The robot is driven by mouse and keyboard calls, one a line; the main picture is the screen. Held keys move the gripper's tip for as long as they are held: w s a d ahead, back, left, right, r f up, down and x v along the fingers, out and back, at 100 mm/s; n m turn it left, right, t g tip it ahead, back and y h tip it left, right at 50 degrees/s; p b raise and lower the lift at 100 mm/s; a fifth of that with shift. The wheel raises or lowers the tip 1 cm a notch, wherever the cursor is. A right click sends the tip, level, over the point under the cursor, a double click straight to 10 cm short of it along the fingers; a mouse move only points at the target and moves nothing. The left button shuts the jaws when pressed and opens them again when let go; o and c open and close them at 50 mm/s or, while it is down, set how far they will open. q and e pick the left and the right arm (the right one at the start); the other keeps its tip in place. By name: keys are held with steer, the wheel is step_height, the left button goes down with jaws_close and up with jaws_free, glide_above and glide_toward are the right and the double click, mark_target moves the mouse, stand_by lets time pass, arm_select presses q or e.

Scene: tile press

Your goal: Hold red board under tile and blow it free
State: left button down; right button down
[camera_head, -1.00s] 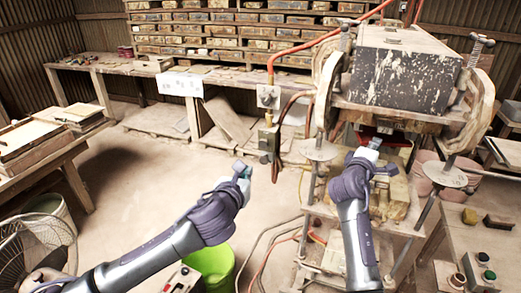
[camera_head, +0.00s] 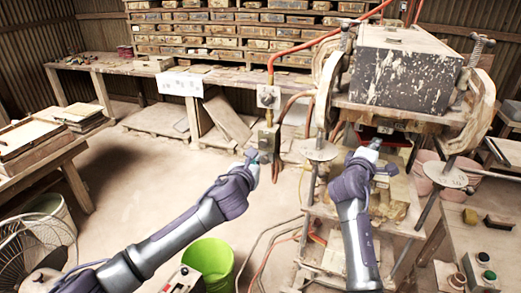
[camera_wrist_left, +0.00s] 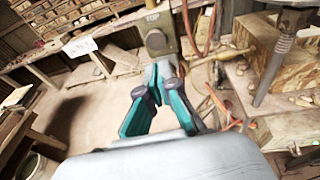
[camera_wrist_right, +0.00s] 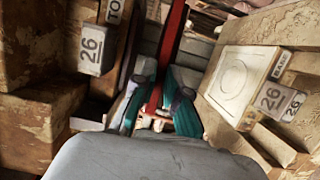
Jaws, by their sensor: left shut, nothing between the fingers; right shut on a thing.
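The red board (camera_head: 396,139) sticks into the gap under the press's upper block. In the right wrist view the red board (camera_wrist_right: 170,50) runs away from my fingers as a narrow strip. My right gripper (camera_head: 374,146) is shut on its near edge. The tile is not clearly visible; the underside of the upper block is hidden. My left gripper (camera_head: 253,156) is shut and empty, close to the lower valve box (camera_head: 268,138) on the post. In the left wrist view its fingertips (camera_wrist_left: 163,66) are just below a box with a round knob (camera_wrist_left: 156,40) and a "TOP" label.
The press's dark weight block (camera_head: 405,70) and wooden clamps stand above my right gripper. In the right wrist view a pale plate with a round outline (camera_wrist_right: 236,78) lies right of the board. A green bucket (camera_head: 209,262) and hoses are on the floor. A button panel (camera_head: 483,268) is at right.

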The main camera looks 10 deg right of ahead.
mark_target(263, 146)
arm_select(q)
steer(key=x, duration=0.5)
steer(key=shift+w+r, duration=0.1)
steer(key=shift+r, duration=0.3)
steer(key=shift+w+d, duration=0.3)
steer(key=shift+w, duration=0.25)
